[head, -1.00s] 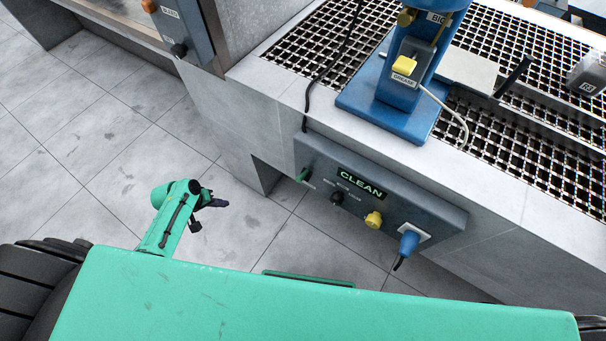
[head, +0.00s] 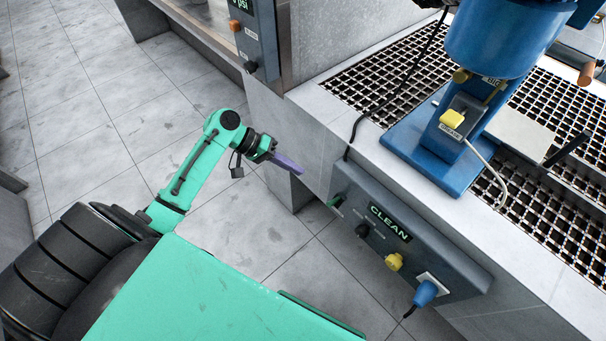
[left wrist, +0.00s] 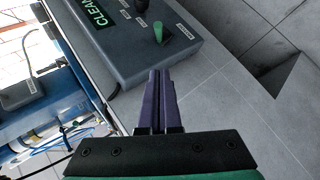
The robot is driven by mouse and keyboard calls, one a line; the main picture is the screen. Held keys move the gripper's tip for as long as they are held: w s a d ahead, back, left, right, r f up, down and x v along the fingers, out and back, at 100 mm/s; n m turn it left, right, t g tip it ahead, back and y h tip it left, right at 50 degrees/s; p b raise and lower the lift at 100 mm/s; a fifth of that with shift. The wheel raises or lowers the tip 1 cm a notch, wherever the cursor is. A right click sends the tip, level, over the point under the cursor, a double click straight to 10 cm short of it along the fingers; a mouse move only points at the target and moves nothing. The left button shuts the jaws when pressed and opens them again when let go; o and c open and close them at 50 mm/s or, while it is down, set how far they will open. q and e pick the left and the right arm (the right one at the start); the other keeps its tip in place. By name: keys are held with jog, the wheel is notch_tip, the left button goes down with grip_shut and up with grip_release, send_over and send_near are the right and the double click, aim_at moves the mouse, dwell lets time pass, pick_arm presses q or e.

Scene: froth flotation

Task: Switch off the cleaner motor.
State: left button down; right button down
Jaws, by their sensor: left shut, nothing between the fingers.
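The grey control panel (head: 452,262) labelled CLEAN is fixed to the front of the pale bench. It carries a green switch (head: 336,201) at its left end, a black knob (head: 362,230), a yellow knob (head: 394,262) and a blue plug (head: 425,293). The panel also shows in the left wrist view (left wrist: 150,62), with the green switch (left wrist: 161,33) tilted, beyond the fingertips. My left gripper (head: 299,171) has purple fingers, shut and empty, left of the panel's green end and apart from it. The fingers show in the left wrist view (left wrist: 161,75). My right gripper is not in view.
A blue machine (head: 440,150) with a yellow switch (head: 452,118) stands on the bench above the panel, beside a metal grating (head: 385,85). A black cable runs down near the panel's left end. Another grey control box (head: 252,35) is at the top. Tiled floor lies open at left.

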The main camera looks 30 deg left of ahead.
aim_at(334, 201)
pick_arm(q)
jog(key=d+f+p, duration=0.1)
jog(key=d+f, duration=0.6)
jog(key=d, duration=0.1)
jog(key=shift+d+p, duration=0.25)
jog(key=shift+p, duration=0.1)
jog(key=shift+f, duration=0.1)
